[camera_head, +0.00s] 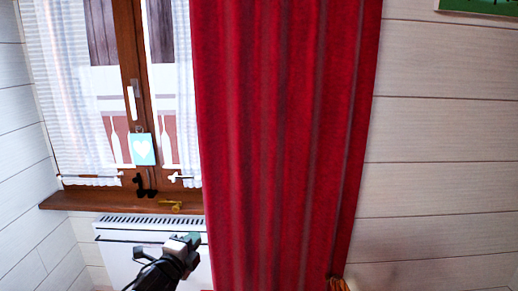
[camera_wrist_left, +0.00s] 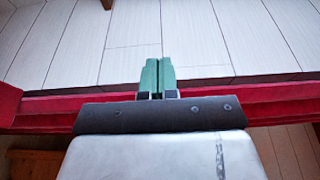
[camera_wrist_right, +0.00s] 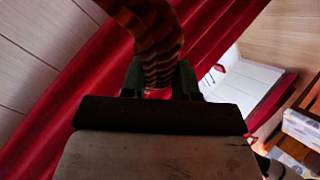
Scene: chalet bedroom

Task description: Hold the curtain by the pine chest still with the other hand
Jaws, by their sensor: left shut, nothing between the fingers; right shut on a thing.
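The red curtain (camera_head: 275,140) hangs in folds down the middle of the head view, to the right of the window. My left gripper (camera_head: 188,240) is shut and empty, left of the curtain in front of the radiator. In the left wrist view its closed green fingers (camera_wrist_left: 158,70) point over a band of the red curtain (camera_wrist_left: 270,96); touching cannot be told. My right gripper (camera_wrist_right: 160,82) is shut on an orange-and-dark striped band (camera_wrist_right: 155,35), beside the red curtain (camera_wrist_right: 80,85). A striped golden piece (camera_head: 338,284) shows at the curtain's lower right edge. The pine chest is not clearly identifiable.
A window (camera_head: 130,100) with white sheer curtains stands at the left. A white radiator (camera_head: 125,255) is below.

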